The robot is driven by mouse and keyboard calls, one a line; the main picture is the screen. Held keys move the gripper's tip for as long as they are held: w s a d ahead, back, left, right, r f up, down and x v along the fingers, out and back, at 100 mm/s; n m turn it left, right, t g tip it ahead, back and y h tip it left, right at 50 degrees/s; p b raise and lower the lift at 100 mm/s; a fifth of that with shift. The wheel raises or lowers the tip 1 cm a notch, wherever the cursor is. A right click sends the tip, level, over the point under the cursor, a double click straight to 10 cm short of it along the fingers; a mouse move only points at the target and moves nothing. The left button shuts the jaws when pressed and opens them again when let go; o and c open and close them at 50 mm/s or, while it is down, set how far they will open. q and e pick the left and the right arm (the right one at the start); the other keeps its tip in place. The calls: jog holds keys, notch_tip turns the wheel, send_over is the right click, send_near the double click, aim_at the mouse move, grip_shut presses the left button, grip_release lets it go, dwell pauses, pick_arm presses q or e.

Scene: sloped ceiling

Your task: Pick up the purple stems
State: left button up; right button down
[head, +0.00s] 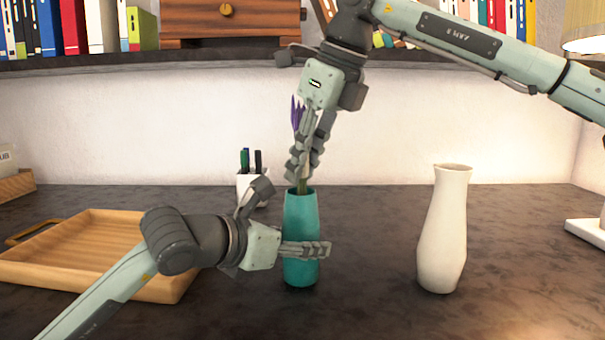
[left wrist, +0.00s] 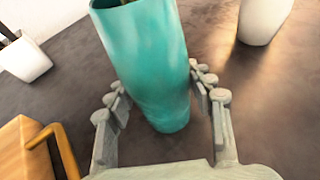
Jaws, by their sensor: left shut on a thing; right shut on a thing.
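The purple stems (head: 297,112) stand in the teal vase (head: 300,215), with their purple tips showing beside my right gripper (head: 303,170). My right gripper points down from above and is shut on the stems just over the vase mouth. Its fingers hide much of the stems. My left gripper (head: 308,250) comes in from the left and is shut on the lower body of the teal vase. In the left wrist view the vase (left wrist: 148,65) stands between the two fingers of my left gripper (left wrist: 165,115). The vase looks upright on the table.
A white vase (head: 443,230) stands to the right. A wooden tray (head: 170,288) lies at the left, behind my left arm. A white pen cup (head: 246,183) with pens is behind the teal vase. A shelf (head: 130,66) with books and a wooden box (head: 228,20) runs above.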

notch_tip(320, 180, up, 17)
dwell(0.4)
pick_arm(q)
jog(key=o, duration=1.4)
jog(key=v, duration=1.2)
jog(key=shift+s+d, duration=0.1)
jog(key=shift+s, duration=0.05)
pick_arm(e)
jog(key=shift+s+f, duration=0.1)
